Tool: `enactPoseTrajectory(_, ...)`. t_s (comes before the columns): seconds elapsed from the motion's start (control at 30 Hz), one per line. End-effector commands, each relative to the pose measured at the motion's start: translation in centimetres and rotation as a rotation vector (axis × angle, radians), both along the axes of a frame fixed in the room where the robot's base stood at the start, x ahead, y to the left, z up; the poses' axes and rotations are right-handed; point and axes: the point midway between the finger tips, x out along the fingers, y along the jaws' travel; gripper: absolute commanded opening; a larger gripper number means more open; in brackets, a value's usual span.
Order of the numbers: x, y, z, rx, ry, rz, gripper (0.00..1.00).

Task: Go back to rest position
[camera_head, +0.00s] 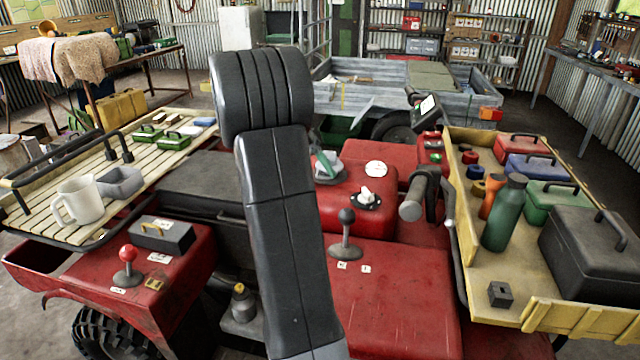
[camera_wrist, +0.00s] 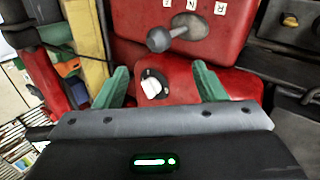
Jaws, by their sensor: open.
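My gripper (camera_wrist: 158,88) shows in the wrist view with its two green fingers wide apart and nothing between them. Beyond the fingers is a white rotary knob (camera_wrist: 152,88) on a red panel. The same knob (camera_head: 367,195) shows in the head view, on the red body of the quad. In the head view my dark arm stands across the middle and hides part of the quad. A green finger of my gripper (camera_head: 326,165) shows just right of the arm, above the red body.
A black-knobbed lever (camera_head: 346,232) stands near the white knob, and a red-knobbed lever (camera_head: 127,268) is at left. A slatted rack (camera_head: 60,222) holds a white mug (camera_head: 77,200). A yellow tray (camera_head: 468,262) at right holds a green bottle (camera_head: 505,213) and several boxes. A handlebar grip (camera_head: 412,198) sticks up.

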Motion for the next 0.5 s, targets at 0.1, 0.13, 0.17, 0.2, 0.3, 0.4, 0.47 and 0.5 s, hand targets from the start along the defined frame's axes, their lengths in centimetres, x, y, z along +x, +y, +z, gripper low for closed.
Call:
enactPoseTrajectory(0.1,0.0,0.0,0.0,0.0,0.0,0.0,0.64)
enactPoseTrajectory(0.13,0.0,0.0,0.0,0.0,0.0,0.0,0.64)
enactPoseTrajectory(0.17,0.0,0.0,0.0,0.0,0.0,0.0,0.64)
enactPoseTrajectory(0.2,0.0,0.0,0.0,0.0,0.0,0.0,0.64)
enactPoseTrajectory(0.3,0.0,-0.1,-0.1,0.0,0.001,-0.001,0.64)
enactPoseTrajectory(0.4,-0.1,-0.5,-0.6,-0.001,0.0,-0.001,0.64)
enactPoseTrajectory(0.47,-0.1,-0.9,-1.2,-0.001,0.001,-0.002,0.64)
enactPoseTrajectory(0.5,-0.2,-1.3,-1.7,-0.002,0.003,-0.003,0.64)
